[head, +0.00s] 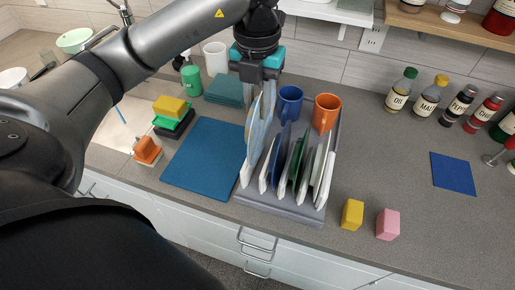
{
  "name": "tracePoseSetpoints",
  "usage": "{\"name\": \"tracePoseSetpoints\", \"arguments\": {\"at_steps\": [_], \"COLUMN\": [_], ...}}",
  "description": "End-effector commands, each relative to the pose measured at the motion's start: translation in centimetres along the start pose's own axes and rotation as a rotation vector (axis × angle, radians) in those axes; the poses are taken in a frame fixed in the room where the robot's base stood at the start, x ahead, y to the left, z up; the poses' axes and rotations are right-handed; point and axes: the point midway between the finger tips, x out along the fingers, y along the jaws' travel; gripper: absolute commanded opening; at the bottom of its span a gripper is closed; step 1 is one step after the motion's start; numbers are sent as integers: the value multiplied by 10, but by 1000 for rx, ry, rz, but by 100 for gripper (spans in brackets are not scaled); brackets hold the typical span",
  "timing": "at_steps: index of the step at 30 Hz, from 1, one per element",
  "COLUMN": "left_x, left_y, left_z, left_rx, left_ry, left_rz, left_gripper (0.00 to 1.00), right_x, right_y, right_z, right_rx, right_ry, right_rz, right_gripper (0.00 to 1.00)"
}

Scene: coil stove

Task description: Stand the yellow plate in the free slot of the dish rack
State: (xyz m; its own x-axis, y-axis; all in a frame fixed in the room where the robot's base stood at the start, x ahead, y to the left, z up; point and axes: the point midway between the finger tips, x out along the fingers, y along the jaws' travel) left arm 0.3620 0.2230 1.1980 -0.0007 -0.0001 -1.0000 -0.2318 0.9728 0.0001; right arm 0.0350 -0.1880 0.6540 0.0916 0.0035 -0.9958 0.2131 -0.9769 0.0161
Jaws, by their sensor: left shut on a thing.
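My left gripper (258,83) comes down from above and is shut on the top edge of a plate. My right gripper is out of view.
A blue mug (290,103) and an orange mug (326,113) are at the rack's back. A blue mat (203,158) lies left of it. Yellow (352,214) and pink (388,224) blocks are at right. Several bottles line the wall. The right counter has free room.

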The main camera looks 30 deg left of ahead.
Motion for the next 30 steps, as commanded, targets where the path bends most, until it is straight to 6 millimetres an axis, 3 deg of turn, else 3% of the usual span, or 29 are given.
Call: {"name": "tracePoseSetpoints", "arguments": {"at_steps": [1, 9, 17, 24, 30], "left_x": [14, 73, 93, 127, 130], "left_y": [0, 1, 0, 0, 0], "left_z": [-2, -1, 0, 0, 1], "left_rx": [0, -1, -1, -1, 0], "left_ry": [7, 3, 1, 3, -2], "left_rz": [0, 2, 0, 1, 0], "left_gripper": [0, 0, 0, 0, 0], "right_x": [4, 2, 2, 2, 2], "right_y": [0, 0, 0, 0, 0], "right_z": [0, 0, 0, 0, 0], "right_rx": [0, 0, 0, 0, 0], "right_ry": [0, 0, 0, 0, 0], "right_rz": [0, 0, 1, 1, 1], "right_gripper": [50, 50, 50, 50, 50]}}
